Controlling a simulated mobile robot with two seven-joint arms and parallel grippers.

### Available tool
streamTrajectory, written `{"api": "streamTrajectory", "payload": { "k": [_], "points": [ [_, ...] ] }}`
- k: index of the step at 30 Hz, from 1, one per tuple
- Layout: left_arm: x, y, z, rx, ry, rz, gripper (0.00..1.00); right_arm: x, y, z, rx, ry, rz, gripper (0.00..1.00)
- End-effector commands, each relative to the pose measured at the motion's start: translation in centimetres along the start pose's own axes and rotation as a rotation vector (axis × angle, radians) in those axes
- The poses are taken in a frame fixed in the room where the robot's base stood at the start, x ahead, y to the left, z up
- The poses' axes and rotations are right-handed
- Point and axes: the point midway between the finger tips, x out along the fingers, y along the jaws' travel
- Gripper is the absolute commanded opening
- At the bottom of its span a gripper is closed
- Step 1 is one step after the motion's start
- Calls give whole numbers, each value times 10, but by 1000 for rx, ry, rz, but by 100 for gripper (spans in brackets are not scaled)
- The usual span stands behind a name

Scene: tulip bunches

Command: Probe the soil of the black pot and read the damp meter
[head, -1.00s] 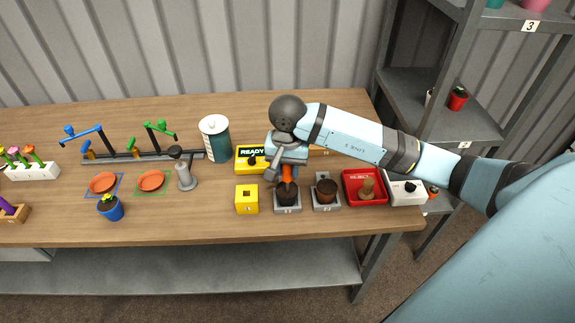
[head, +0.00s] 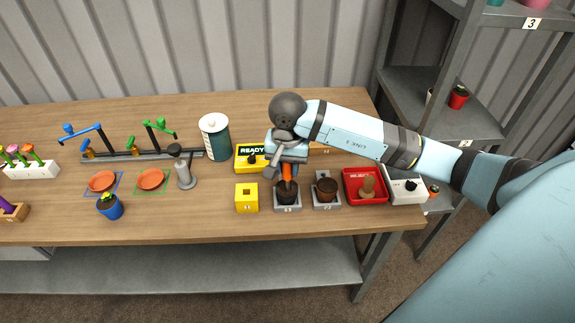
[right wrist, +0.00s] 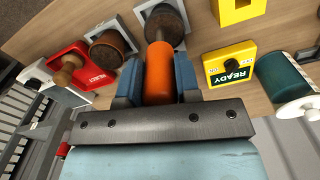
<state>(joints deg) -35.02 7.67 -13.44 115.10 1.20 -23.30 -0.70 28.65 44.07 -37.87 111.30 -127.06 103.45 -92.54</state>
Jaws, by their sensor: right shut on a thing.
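My right gripper (right wrist: 158,85) is shut on the orange handle of the probe (right wrist: 158,68), and it also shows in the head view (head: 287,168). The probe points down over the black pot (head: 287,197), which stands on a grey base and also shows in the right wrist view (right wrist: 165,22). My left gripper is out of view.
A brown pot (head: 326,190) stands right of the black pot, then a red REJECT tray (head: 352,199) and a white box with a black knob (head: 410,196). A yellow block with a square hole (head: 247,203) is left. A teal canister (head: 215,145) stands behind.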

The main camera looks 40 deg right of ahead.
Motion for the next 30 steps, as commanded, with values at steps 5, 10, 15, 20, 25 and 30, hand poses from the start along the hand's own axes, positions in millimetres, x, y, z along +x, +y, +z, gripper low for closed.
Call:
{"api": "streamTrajectory", "payload": {
  "k": [5,10,15,20,25,30],
  "points": [
    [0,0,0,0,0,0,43,0,0,0,0,0,0,7],
    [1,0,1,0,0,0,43,2,0,0,0,0,0,7],
    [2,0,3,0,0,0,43,4,0,0,0,0,0,7],
    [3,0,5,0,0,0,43,6,0,0,0,1,0,7],
    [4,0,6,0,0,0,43,8,0,0,0,1,0,7],
    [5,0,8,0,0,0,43,10,0,0,0,1,0,7]
  ]
}}
